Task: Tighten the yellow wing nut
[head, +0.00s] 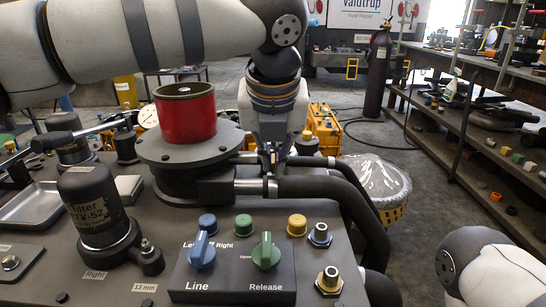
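I cannot clearly make out a yellow wing nut. A small yellow cap (307,135) sits on a dark post just right of my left gripper, but its shape is too small to tell. A yellow round knob (297,225) stands on the bench panel. My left gripper (270,172) points down behind the red cylinder's (186,114) right side, near a metal-banded hose joint (271,188). Its fingertips are small and partly lost against the dark parts, so its opening and contact are unclear. My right gripper is out of view; only my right arm shows at lower right.
A control box (233,283) carries a blue lever (202,250) and a green lever (266,251). A filter canister (97,205) stands at left by a metal tray (30,205). Black hoses (345,192) curve down the right side. Shelves (480,140) stand beyond open floor.

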